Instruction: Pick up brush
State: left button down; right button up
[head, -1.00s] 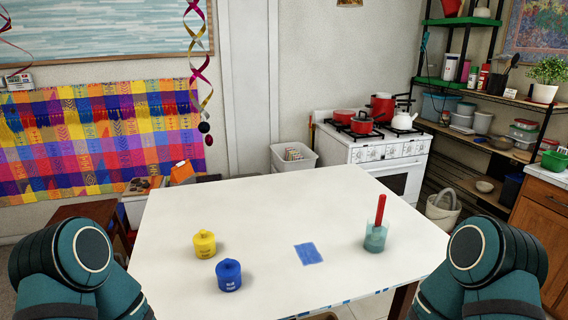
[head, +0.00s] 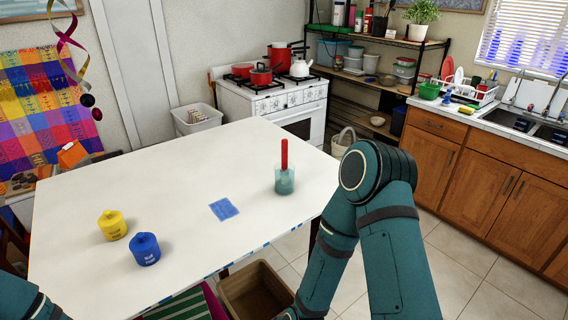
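A brush with a red handle (head: 284,154) stands upright in a translucent greenish cup (head: 285,184) on the white table (head: 180,178), near its right edge. Only the handle shows clearly; its lower end is inside the cup. My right arm is raised at the right of the cup, apart from it, and bends down out of the bottom of the view. My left arm shows only as a piece in the bottom left corner. Neither gripper's fingers are in view.
A blue square (head: 223,209) lies left of the cup. A yellow pot (head: 112,225) and a blue pot (head: 145,249) stand at the table's front left. A brown bin (head: 254,292) is below the front edge. The stove (head: 262,103) stands behind the table.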

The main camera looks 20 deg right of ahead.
aim_at(284, 142)
jog(key=l+u, duration=0.25)
jog(key=u, duration=0.25)
jog(key=l+u, duration=0.25)
jog(key=u, duration=0.25)
jog(key=l+u, duration=0.15)
jog(key=l, duration=0.15)
jog(key=k+l+u, duration=0.15)
jog(key=l, duration=0.15)
jog(key=k+l+u, duration=0.15)
jog(key=l, duration=0.15)
jog(key=k+l, duration=0.1)
jog(key=l, duration=0.2)
jog(key=k+l+u, duration=0.1)
jog(key=l, duration=0.2)
jog(key=k+l, duration=0.15)
jog(key=l, duration=0.15)
